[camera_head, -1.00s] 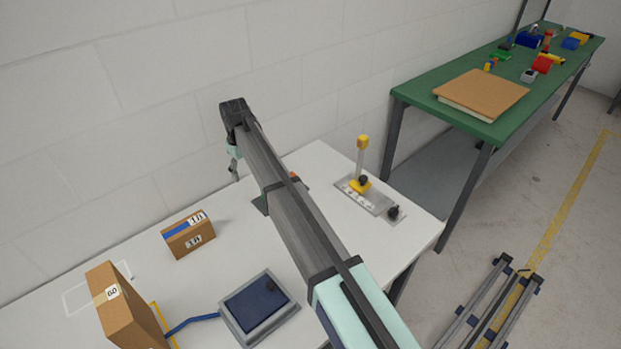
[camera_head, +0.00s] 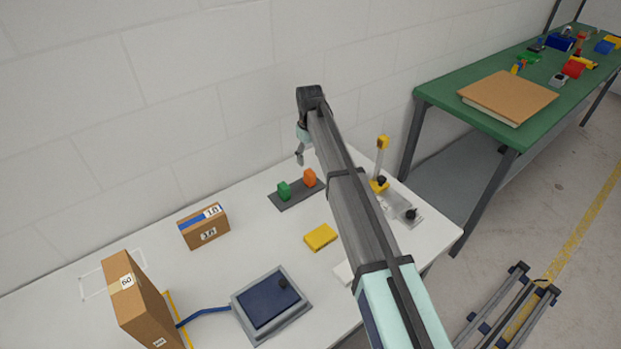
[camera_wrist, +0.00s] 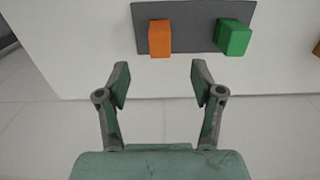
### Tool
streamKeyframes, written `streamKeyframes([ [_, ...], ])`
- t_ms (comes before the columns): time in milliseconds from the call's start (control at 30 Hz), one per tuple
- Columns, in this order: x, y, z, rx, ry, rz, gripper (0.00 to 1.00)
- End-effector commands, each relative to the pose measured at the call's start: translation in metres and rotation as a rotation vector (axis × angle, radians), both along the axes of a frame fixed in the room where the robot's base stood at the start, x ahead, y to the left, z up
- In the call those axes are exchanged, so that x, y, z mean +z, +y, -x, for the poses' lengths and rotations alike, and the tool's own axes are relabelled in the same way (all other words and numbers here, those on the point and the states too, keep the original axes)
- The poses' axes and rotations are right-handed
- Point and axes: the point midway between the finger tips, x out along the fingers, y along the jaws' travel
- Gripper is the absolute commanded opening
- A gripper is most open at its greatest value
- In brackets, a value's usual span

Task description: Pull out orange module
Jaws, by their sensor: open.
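The orange module (camera_head: 309,177) stands on a dark grey base plate (camera_head: 291,201) near the back of the white table. A green module (camera_head: 284,191) stands on the same plate, to its left in the head view. In the wrist view the orange module (camera_wrist: 160,39) is on the left of the plate (camera_wrist: 187,12) and the green module (camera_wrist: 233,37) on the right. My gripper (camera_wrist: 160,84) is open and empty, with a gap between its fingers and the orange module. In the head view my gripper (camera_head: 300,155) hangs above and behind the orange module, near the wall.
A yellow block (camera_head: 320,237) lies in front of the plate. Cardboard boxes (camera_head: 203,227) stand left, and a grey device with a dark blue top (camera_head: 271,304) is at the front. A fixture with a yellow-topped post (camera_head: 382,160) stands right, partly behind my arm. The wall is close behind.

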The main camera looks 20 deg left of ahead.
Motion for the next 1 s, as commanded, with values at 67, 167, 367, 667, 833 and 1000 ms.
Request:
streamKeyframes([
  [67, -0.002, 0.000, 0.000, 0.000, 0.000, 0.000, 0.67],
  [167, -0.007, 0.000, 0.000, 0.000, 0.000, 0.000, 0.67],
  [367, -0.025, 0.000, 0.000, 0.000, 0.000, 0.000, 0.67],
  [667, -0.062, 0.000, 0.000, 0.000, 0.000, 0.000, 0.67],
  [833, -0.081, 0.000, 0.000, 0.000, 0.001, 0.001, 0.67],
  [1000, -0.089, 0.000, 0.000, 0.000, 0.000, 0.000, 0.67],
])
